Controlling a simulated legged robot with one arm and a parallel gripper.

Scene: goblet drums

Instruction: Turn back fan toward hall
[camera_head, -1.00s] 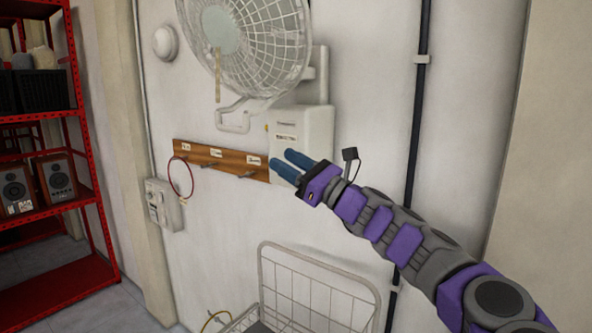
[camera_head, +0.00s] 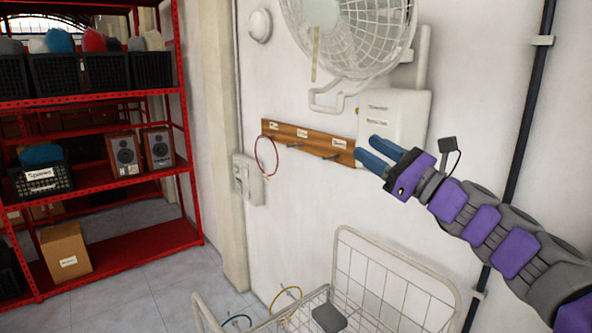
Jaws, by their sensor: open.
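The white wall fan (camera_head: 350,35) hangs on the wall at the top of the view, its round wire cage cut off by the upper edge. A pale strip hangs down in front of the cage. Below it is a bent white bar (camera_head: 328,100) and a white base box (camera_head: 395,118) with small labels. My gripper (camera_head: 370,152), with two blue fingers, is open and empty. Its fingers show in front of the lower left of the base box, below the fan; I cannot tell whether they touch anything.
A wooden peg rail (camera_head: 305,139) holds a red ring (camera_head: 266,156). A wire basket cart (camera_head: 385,285) stands below my arm. A red shelf (camera_head: 130,185) with speakers and crates is at left. The floor (camera_head: 140,305) between shelf and cart is clear.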

